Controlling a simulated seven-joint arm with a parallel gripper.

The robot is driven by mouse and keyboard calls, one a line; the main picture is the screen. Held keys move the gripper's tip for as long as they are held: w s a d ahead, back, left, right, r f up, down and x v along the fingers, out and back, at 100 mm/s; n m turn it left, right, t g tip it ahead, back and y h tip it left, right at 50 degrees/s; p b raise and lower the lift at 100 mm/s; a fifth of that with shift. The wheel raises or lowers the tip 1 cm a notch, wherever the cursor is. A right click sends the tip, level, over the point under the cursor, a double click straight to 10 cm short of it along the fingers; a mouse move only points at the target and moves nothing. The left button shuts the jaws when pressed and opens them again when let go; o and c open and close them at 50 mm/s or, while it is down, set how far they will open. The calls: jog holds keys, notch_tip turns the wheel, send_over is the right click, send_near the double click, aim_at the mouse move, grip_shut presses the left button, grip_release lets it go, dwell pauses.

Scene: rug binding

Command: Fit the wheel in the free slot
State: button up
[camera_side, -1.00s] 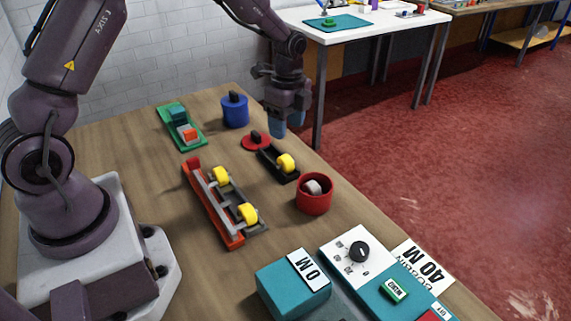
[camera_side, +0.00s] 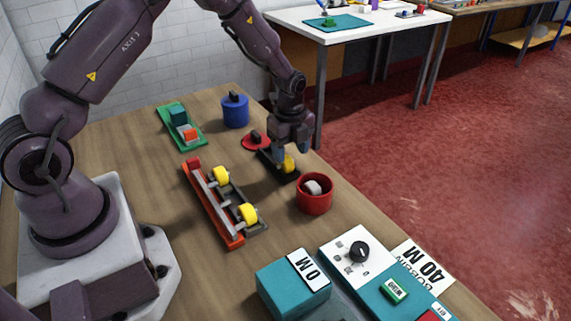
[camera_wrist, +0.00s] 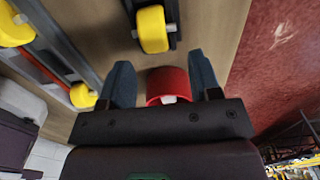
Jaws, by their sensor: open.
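A yellow wheel (camera_side: 290,163) sits in a small black holder (camera_side: 283,177) right of the table's middle. It also shows in the wrist view (camera_wrist: 153,28). My gripper (camera_side: 292,151) is open and empty, its fingers pointing down close to that wheel and partly hiding it and the holder. In the wrist view my gripper (camera_wrist: 162,78) has its fingers apart, the wheel beyond their tips. An orange-red rack with grey rails (camera_side: 211,203) carries two yellow wheels, one farther back (camera_side: 221,175) and one nearer (camera_side: 247,213). I cannot clearly make out its free slot.
A red cup (camera_side: 314,202) with a grey-white piece inside stands just in front of the holder. A red disc (camera_side: 254,143), blue pot (camera_side: 235,113) and green tray (camera_side: 181,127) stand behind. Teal boxes (camera_side: 292,283) fill the near edge. Bare wood surrounds the rack.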

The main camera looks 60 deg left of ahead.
aim_at(288, 161)
notch_tip(288, 161, down, 4)
jog(key=shift+s+a, duration=0.15)
jog(key=c, duration=0.6)
jog(key=shift+r, duration=0.2)
